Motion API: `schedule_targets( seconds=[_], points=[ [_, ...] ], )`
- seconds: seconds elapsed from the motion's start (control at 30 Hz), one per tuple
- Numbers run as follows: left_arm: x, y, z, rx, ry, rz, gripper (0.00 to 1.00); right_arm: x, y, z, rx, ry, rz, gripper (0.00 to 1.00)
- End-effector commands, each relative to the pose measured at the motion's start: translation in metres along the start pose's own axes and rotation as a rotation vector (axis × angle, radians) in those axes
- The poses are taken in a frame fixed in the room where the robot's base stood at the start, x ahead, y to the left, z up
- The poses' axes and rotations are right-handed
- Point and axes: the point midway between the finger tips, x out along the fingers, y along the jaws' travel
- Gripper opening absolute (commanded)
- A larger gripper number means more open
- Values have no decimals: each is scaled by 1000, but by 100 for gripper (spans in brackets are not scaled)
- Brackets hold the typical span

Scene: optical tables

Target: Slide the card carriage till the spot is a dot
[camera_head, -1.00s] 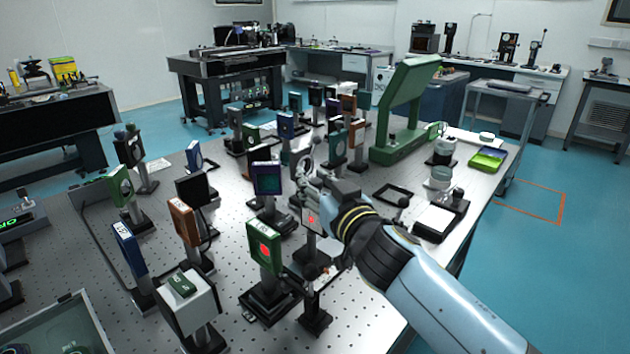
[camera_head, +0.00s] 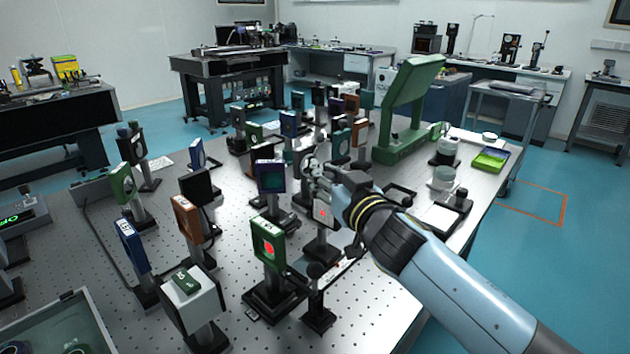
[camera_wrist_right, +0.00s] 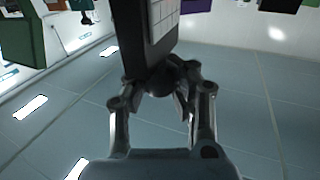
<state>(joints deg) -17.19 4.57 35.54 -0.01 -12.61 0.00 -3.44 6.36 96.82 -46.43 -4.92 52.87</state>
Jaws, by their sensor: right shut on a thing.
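The pale card (camera_head: 323,213) stands upright near the middle of the optical table, with a small red spot on its face. The spot is too small to tell its exact shape. My right gripper (camera_head: 314,172) is at the back of the card's mount. In the right wrist view the gripper (camera_wrist_right: 160,85) is shut on the dark card carriage (camera_wrist_right: 150,45), and a gridded pale face shows above it. The carriage's foot and rail are partly hidden behind other mounts and my arm. My left gripper is out of view.
A green-framed mount (camera_head: 268,242) with a bright red disc stands just in front and left of the card. A blue-framed mount (camera_head: 271,176) is close on the left. Several other mounts crowd the optical table (camera_head: 375,305). A tall green stand (camera_head: 408,105) is behind my arm.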

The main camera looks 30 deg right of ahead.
Motion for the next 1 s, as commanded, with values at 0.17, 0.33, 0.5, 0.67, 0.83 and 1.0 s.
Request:
schedule_targets(
  seconds=[0.17,0.33,0.5,0.67,0.83,1.0],
  points=[
    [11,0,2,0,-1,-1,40,12,34,4,-9,-7,4,0],
    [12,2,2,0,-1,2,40,14,42,4,-5,-11,5,0],
    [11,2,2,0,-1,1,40,14,42,5,-6,-12,6,0],
    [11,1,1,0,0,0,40,14,42,5,-6,-12,6,29],
    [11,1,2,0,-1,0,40,15,41,3,-5,-7,4,46],
    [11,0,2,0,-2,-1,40,15,41,2,-4,-5,3,46]
  ],
)
